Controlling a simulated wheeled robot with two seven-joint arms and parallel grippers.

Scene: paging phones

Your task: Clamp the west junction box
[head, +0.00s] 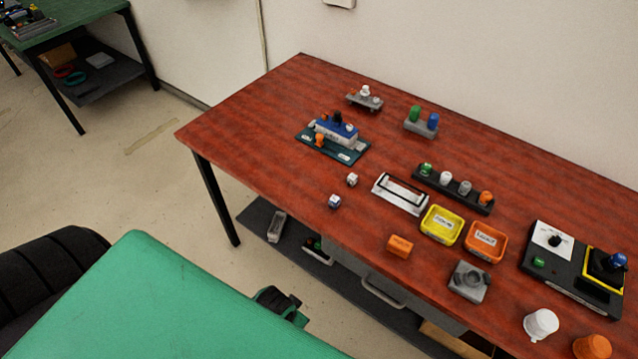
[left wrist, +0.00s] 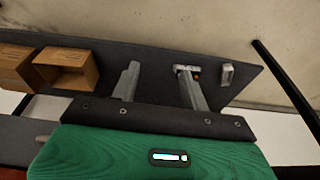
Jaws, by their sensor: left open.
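On the left part of the red table, a teal plate (head: 345,153) carries a grey and blue box-like unit (head: 337,133) with an orange knob (head: 319,140) at its front left. It looks like the junction box with its clamp, but its labels are too small to read, and I cannot tell whether it is clamped. My left gripper (head: 281,304) is low in front of the table, well apart from this unit. In the left wrist view its two grey fingers (left wrist: 160,88) are spread with nothing between them. My right gripper is not seen.
The table (head: 240,120) also holds a handled tray (head: 400,194), yellow (head: 441,225) and orange (head: 485,242) bins, an orange block (head: 400,246) and a black control panel (head: 572,268). Below it, a dark shelf (left wrist: 100,48) holds cardboard boxes (left wrist: 70,70). The table's left end is clear.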

